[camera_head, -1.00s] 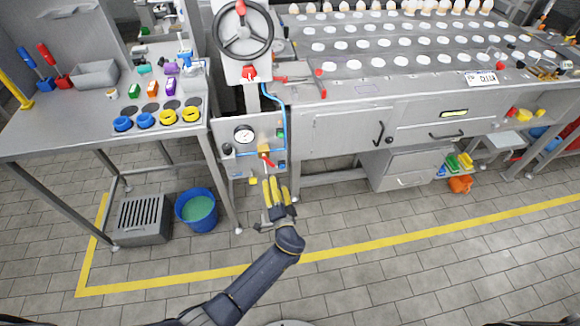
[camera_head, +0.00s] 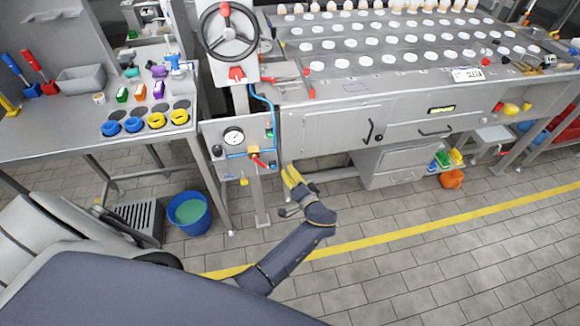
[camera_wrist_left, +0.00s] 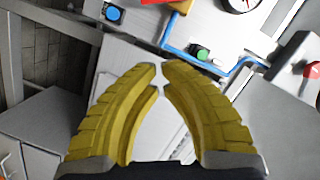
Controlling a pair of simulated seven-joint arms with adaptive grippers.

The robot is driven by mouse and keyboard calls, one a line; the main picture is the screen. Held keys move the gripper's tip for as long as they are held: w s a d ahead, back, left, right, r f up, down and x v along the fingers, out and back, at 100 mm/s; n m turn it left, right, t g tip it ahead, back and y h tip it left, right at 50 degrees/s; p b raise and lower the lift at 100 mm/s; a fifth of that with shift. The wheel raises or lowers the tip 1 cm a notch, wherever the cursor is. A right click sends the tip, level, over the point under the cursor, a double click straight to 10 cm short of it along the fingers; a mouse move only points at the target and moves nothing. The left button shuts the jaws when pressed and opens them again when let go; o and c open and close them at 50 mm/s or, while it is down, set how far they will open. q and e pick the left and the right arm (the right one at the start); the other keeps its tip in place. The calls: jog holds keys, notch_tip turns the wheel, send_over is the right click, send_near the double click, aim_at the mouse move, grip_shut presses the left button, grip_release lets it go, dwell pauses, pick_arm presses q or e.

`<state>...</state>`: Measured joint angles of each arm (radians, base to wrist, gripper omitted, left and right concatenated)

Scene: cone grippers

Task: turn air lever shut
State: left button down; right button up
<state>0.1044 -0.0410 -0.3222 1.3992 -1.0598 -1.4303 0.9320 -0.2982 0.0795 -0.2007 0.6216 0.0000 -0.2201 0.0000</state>
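The air lever (camera_head: 259,162) is a small red handle on a yellow valve body (camera_head: 253,149), on the grey panel below the pressure gauge. It slants down to the right. In the left wrist view, a red piece (camera_wrist_left: 152,1) and yellow valve part (camera_wrist_left: 181,6) are cut off by the top edge. My left gripper (camera_head: 291,175) has yellow ribbed fingers and is right of and below the lever, apart from it. In the left wrist view its fingertips (camera_wrist_left: 160,68) nearly meet, with a thin gap and nothing between them. My right gripper is not in view.
A gauge (camera_head: 233,136), blue tubing (camera_head: 272,110) and a green button (camera_wrist_left: 202,53) are on or by the panel. A handwheel (camera_head: 228,30) stands above. A blue bucket (camera_head: 189,212) is on the floor at left. Cabinet drawers (camera_head: 395,165) stand right; the tiled floor in front is open.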

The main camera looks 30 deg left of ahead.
aim_at(259, 163)
pick_arm(q)
jog(key=w+a+f, duration=0.3)
jog(key=a, duration=0.7)
jog(key=shift+w, duration=0.35)
jog(key=shift+s+a+f+m, duration=0.15)
jog(key=shift+f+m, duration=0.4)
jog(key=shift+m, duration=0.35)
jog(key=shift+s+a+f+m+y, duration=0.2)
jog(key=shift+a+f+m+y, duration=0.15)
jog(key=shift+m, duration=0.6)
jog(key=shift+s+a+f+m+y, duration=0.2)
jog(key=shift+f+m+y, duration=0.2)
jog(key=shift+m, duration=0.55)
jog(key=shift+f, duration=0.1)
